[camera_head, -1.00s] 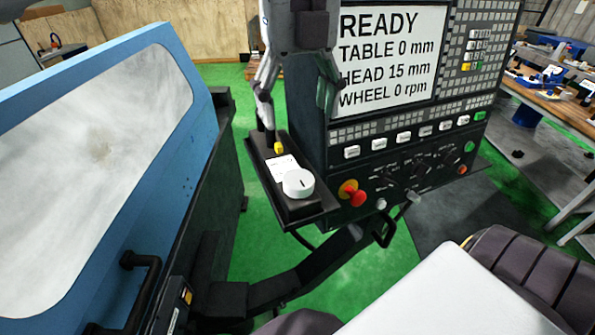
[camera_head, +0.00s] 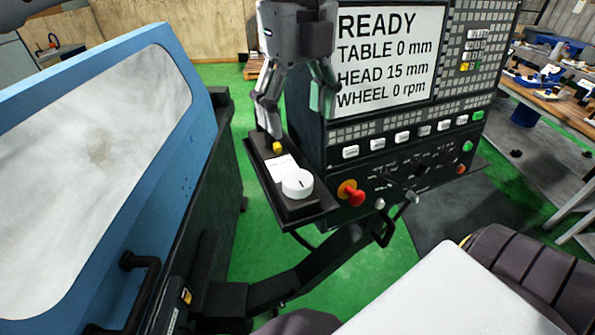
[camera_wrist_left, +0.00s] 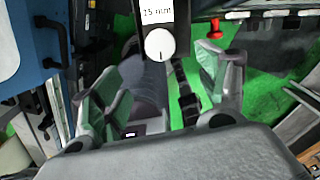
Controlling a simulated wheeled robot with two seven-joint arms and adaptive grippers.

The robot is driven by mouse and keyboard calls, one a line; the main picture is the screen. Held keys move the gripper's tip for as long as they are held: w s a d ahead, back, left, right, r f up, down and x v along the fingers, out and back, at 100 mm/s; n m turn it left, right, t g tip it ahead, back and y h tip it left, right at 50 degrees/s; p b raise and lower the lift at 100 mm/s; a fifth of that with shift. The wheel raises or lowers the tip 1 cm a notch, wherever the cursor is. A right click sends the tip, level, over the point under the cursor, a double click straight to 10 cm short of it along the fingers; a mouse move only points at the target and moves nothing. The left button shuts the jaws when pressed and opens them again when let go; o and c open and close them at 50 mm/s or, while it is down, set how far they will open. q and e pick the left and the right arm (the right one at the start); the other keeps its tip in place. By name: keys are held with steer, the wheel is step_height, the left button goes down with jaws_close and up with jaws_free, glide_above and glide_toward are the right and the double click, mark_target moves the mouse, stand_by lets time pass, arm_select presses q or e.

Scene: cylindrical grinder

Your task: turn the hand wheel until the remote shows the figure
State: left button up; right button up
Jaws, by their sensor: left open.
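The remote (camera_head: 312,208) is a black box on a small shelf beside the control panel. It carries a white round hand wheel (camera_head: 297,183) with a dark mark, a white display (camera_head: 281,167) and a yellow button (camera_head: 278,147). In the left wrist view the display (camera_wrist_left: 157,11) reads 15 mm, with the hand wheel (camera_wrist_left: 160,44) below it. My left gripper (camera_head: 297,120) is open and empty, above and behind the hand wheel in the head view. In the left wrist view its fingers (camera_wrist_left: 160,78) are spread, with the wheel beyond them, apart from both. My right gripper is out of view.
The machine screen (camera_head: 388,55) reads READY, table 0 mm, head 15 mm, wheel 0 rpm. A red emergency button (camera_head: 355,198) is just right of the remote. The blue machine door (camera_head: 105,150) stands at the left. Green floor shows between them.

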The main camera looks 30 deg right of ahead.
mark_target(297, 178)
arm_select(q)
step_height(297, 178, down, 13)
steer(key=shift+r+p, duration=0.1)
steer(key=shift+p, duration=1.15)
steer(key=shift+c, duration=0.5)
steer(key=c, duration=0.9)
